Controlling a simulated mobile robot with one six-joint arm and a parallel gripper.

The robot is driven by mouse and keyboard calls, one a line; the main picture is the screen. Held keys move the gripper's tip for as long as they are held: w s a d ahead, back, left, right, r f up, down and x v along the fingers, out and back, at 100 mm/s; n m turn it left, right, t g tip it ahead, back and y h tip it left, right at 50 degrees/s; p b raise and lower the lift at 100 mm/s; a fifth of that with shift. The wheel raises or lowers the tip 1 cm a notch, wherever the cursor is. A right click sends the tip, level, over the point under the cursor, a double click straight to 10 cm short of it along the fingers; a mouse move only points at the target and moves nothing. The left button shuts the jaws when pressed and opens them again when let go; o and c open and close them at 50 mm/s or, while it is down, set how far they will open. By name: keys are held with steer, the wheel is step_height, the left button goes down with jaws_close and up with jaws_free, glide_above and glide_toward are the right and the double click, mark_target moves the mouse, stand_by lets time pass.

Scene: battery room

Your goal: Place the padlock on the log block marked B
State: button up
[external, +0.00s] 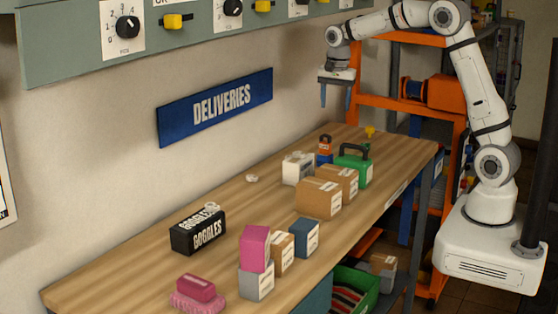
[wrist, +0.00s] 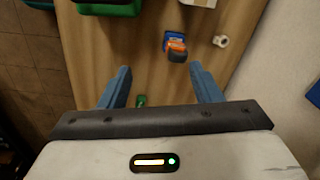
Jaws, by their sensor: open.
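A small orange item with a dark top (external: 325,142), which may be the padlock, is at the far part of the bench, on or against a blue block (external: 324,158). In the wrist view the orange item (wrist: 176,45) shows ahead of the fingers, over the blue block (wrist: 171,30). I cannot make out a mark B on any block. My gripper (external: 336,95) is open and empty, well above the far end of the bench. Its two blue fingers (wrist: 160,80) are spread wide in the wrist view.
Near the orange item stand a white box (external: 297,169), a green case with a black handle (external: 352,168) and tan boxes (external: 319,198). A black goggles box (external: 198,232) and pink and grey blocks are nearer. The wall runs along the bench (external: 150,255). An orange rack stands behind.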

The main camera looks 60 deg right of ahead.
steer(key=s+a+r+n+t, duration=0.1)
steer(key=s+a+r+n, duration=0.2)
steer(key=s, duration=0.5)
steer(key=s+a+r+n, duration=0.1)
steer(key=s+a+n, duration=0.2)
steer(key=s+n, duration=0.3)
steer(key=s+a+f+n, duration=0.1)
steer(key=s+f+n, duration=0.1)
steer(key=s, duration=0.6)
steer(key=s+a+f+n+t, duration=0.1)
steer(key=s+a+f+n, duration=0.1)
steer(key=s+n, duration=0.2)
steer(key=shift+s+t, duration=0.3)
steer(key=shift+s, duration=1.6)
steer(key=shift+r, duration=0.1)
